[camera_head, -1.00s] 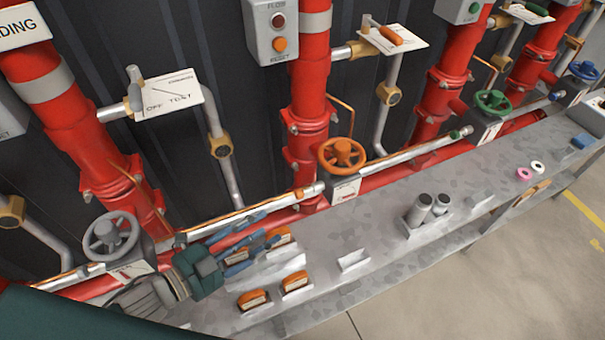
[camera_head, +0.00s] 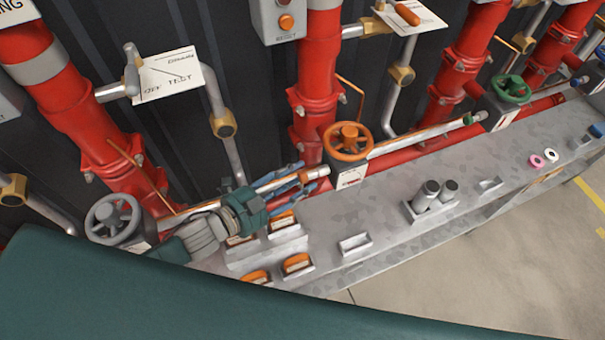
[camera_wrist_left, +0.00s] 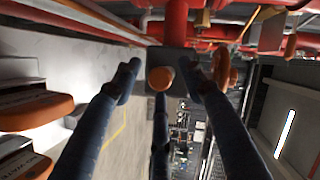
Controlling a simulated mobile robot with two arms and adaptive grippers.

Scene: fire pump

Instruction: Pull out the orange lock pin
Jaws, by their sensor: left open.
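The orange lock pin (camera_wrist_left: 160,79) shows in the left wrist view as a round orange end in front of a grey valve box (camera_wrist_left: 178,62). In the head view I cannot make it out clearly behind my fingers. My left gripper (camera_head: 303,178) has blue fingers and points right along the pipe, toward the grey box (camera_head: 348,177) under the orange handwheel (camera_head: 347,141). In the left wrist view its open fingers (camera_wrist_left: 160,85) spread around the line to the pin, with nothing visibly gripped. My right gripper is not in view.
Orange-topped blocks (camera_head: 297,263) sit on the metal bench (camera_head: 385,224) below my left gripper. A grey handwheel (camera_head: 112,219) stands left and a green one (camera_head: 511,89) right. Red pipes (camera_head: 319,110) rise behind.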

